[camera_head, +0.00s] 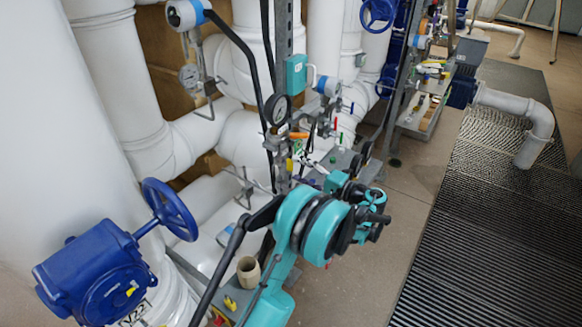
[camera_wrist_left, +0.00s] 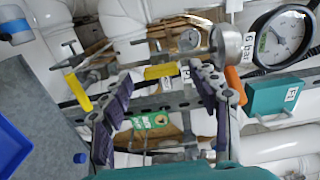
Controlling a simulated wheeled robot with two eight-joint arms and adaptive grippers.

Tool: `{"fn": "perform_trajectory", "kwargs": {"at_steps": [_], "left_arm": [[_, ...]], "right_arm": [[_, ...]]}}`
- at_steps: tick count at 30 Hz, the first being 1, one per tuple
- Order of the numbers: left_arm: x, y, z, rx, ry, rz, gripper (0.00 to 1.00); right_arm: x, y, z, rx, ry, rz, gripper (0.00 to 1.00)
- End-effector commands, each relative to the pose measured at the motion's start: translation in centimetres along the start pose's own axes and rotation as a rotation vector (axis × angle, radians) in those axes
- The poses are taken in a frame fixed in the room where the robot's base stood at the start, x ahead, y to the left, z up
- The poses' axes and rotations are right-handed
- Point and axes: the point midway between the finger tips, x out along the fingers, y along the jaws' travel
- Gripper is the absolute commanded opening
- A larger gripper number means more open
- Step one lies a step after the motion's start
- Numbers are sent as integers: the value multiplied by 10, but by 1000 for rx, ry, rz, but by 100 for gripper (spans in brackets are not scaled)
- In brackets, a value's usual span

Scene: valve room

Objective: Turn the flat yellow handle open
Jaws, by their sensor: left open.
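My left gripper (camera_wrist_left: 163,106) is open in the left wrist view, with its two dark fingers spread apart. A flat yellow handle (camera_wrist_left: 160,71) shows between and just beyond the fingertips; contact cannot be told. A second yellow handle (camera_wrist_left: 78,90) lies left of the left finger. I cannot tell for sure which one the task names. In the head view, a small yellow piece (camera_head: 289,165) shows on the pipework. My left gripper (camera_head: 327,176) is to the right of it, its fingers hard to make out. My right gripper is not in view.
An orange handle (camera_wrist_left: 236,86) is close beside the right finger. A pressure gauge (camera_wrist_left: 280,35) and a teal box (camera_wrist_left: 275,95) are at the right. A blue valve with a handwheel (camera_head: 170,208) stands at the left.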

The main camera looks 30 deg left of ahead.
Motion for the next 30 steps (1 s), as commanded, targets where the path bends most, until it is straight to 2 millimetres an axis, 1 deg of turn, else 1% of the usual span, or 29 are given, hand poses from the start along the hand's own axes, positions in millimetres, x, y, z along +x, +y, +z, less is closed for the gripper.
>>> {"fn": "perform_trajectory", "kwargs": {"at_steps": [1,6,9,12,16,30], "left_arm": [[-14,0,-1,0,5,0,60],[-49,0,-1,0,4,0,60],[-64,0,-1,0,3,0,60],[-74,0,0,0,0,0,60],[-79,0,0,0,0,0,60],[-78,-1,1,1,1,6,60]], "right_arm": [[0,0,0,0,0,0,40],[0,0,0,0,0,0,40],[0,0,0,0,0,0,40],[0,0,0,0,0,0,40],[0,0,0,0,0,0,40],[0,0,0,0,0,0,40]]}}
